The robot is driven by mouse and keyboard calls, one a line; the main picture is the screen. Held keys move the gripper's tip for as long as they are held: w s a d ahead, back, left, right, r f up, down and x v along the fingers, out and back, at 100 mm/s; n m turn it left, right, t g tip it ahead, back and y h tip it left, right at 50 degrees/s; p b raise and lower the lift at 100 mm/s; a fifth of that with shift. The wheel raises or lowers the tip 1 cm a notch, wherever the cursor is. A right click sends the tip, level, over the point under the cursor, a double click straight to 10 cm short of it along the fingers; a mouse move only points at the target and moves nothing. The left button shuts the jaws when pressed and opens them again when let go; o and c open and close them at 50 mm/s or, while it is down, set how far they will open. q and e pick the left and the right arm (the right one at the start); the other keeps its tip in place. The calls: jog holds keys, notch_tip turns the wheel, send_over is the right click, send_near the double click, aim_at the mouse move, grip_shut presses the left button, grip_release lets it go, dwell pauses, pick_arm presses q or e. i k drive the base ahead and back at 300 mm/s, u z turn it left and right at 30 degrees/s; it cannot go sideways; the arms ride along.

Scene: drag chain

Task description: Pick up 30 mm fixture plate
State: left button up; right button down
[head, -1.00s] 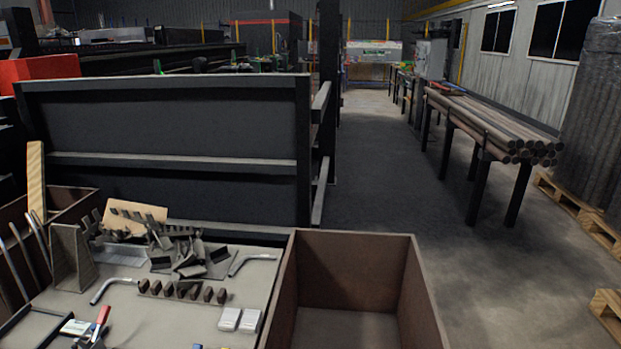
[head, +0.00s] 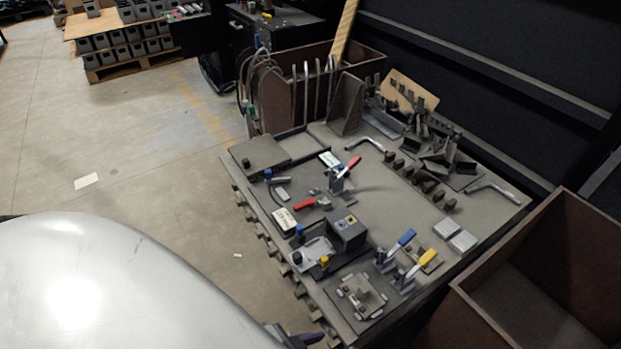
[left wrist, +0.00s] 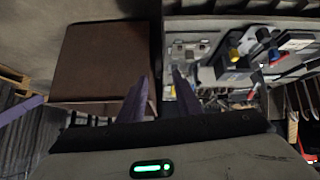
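I cannot tell for sure which piece is the 30 mm fixture plate. A flat grey plate (head: 258,152) lies at the bench's left end. My left gripper (head: 293,335) shows only partly at the bottom edge of the head view, left of the bench's front corner. In the left wrist view its two purple fingers (left wrist: 162,92) stand apart with nothing between them. My right gripper is not identifiable in any view.
A brown open crate (head: 480,300) stands against the bench's right side; it also shows in the left wrist view (left wrist: 105,60). Toggle clamps with blue and yellow handles (head: 405,252), a dark block (head: 347,233) and brown pieces (head: 425,185) crowd the bench. Open floor (head: 120,140) lies left.

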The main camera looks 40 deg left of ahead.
aim_at(360, 293)
jog(key=u, duration=3)
jog(key=i, duration=1.95)
jog(key=z, duration=3.1)
